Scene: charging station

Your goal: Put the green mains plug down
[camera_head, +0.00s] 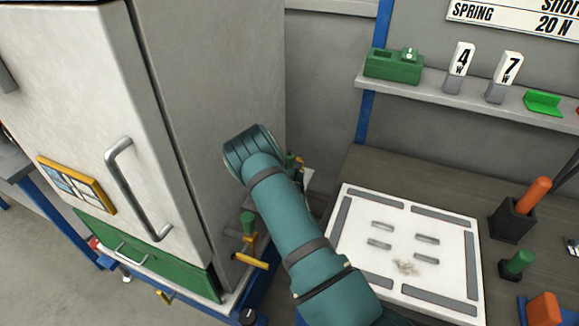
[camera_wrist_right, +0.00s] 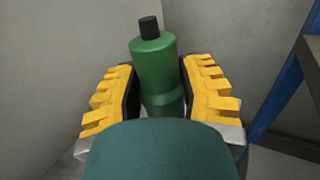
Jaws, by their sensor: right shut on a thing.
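My right gripper (camera_wrist_right: 160,95) has yellow ridged fingers on both sides of a green cylindrical body with a black tip, which looks like the green mains plug (camera_wrist_right: 154,62). The gripper is shut on it, and the plug stands roughly upright in the right wrist view. Its lower part is hidden by the teal wrist. In the head view my teal right arm reaches beside the tall cabinet and hides most of the gripper; a small green and yellow bit (camera_head: 291,160) shows past the wrist. My left gripper is not in view.
A tall white and grey cabinet (camera_head: 210,130) stands close left of my arm. A green-topped piece (camera_head: 248,222) and yellow bars sit at its lower side. Right of the arm, a white slotted board (camera_head: 400,220) lies on the bench. A shelf (camera_head: 440,88) holds green blocks and number tags.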

